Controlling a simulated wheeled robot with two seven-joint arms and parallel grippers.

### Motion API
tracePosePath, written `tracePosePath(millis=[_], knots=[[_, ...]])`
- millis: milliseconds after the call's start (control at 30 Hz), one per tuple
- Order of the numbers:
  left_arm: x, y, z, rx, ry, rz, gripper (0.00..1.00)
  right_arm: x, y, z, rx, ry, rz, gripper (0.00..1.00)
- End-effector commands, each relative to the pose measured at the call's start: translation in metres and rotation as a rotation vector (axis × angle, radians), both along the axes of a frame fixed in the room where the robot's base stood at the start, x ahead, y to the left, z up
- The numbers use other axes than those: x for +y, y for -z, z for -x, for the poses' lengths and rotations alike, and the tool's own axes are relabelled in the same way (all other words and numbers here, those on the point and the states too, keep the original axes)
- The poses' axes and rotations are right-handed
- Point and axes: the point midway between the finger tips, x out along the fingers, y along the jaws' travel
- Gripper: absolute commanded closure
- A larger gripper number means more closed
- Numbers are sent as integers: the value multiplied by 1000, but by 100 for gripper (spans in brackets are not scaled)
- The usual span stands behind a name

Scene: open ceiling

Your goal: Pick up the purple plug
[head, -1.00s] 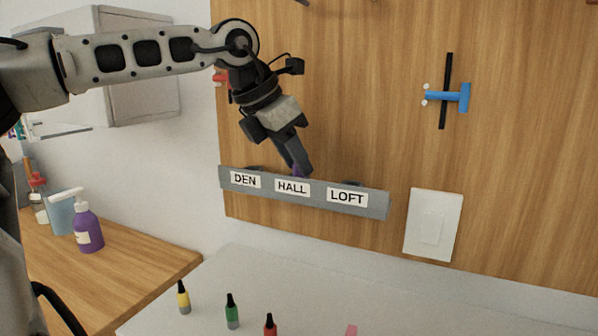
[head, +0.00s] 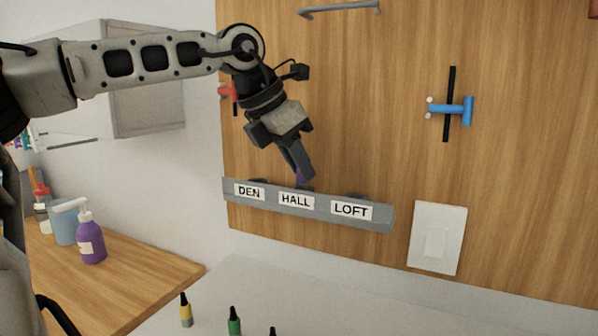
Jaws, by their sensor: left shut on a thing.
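The purple plug (head: 300,176) is mostly hidden between the fingers of my left gripper (head: 302,174); only a small purple patch shows. My left gripper is shut on it, pointing down and to the right, just above the HALL label of the grey rail (head: 322,214). The rail also carries DEN and LOFT labels, with dark parts behind its top edge. I cannot tell whether the plug's lower end is clear of the rail. My right gripper is not in view.
A white switch plate (head: 437,238) and blue handle (head: 455,110) are on the wooden panel. A purple pump bottle (head: 91,243) stands on the left counter.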

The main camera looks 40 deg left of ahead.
Motion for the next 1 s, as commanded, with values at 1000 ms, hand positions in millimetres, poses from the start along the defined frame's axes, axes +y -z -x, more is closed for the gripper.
tracePosePath(millis=[1000], knots=[[-43,-115,131,-2,0,-1,100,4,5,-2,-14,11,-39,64]])
